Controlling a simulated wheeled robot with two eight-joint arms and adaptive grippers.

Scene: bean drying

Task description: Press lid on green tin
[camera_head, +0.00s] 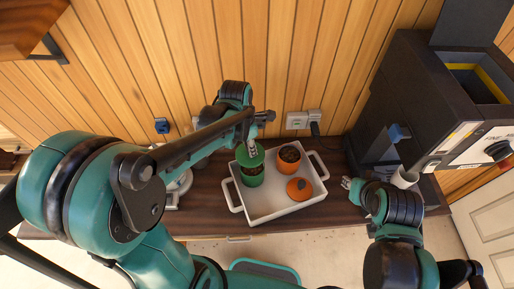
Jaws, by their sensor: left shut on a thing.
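The green tin (253,180) stands in the left part of a white tray, with dark contents showing at its top. My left gripper (252,148) reaches down over it and is shut on a green lid (247,158). The lid is at the back of the tin's top; whether it touches the rim cannot be told. My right gripper (347,184) is low, right of the tray and apart from it; its fingers are too small to read.
The white tray (270,213) also holds an open orange tin (289,166) with dark contents and a loose orange lid (299,195). A dark machine (420,100) with a white cup (404,178) stands at the right. A wooden wall (290,60) with sockets (298,120) is close behind.

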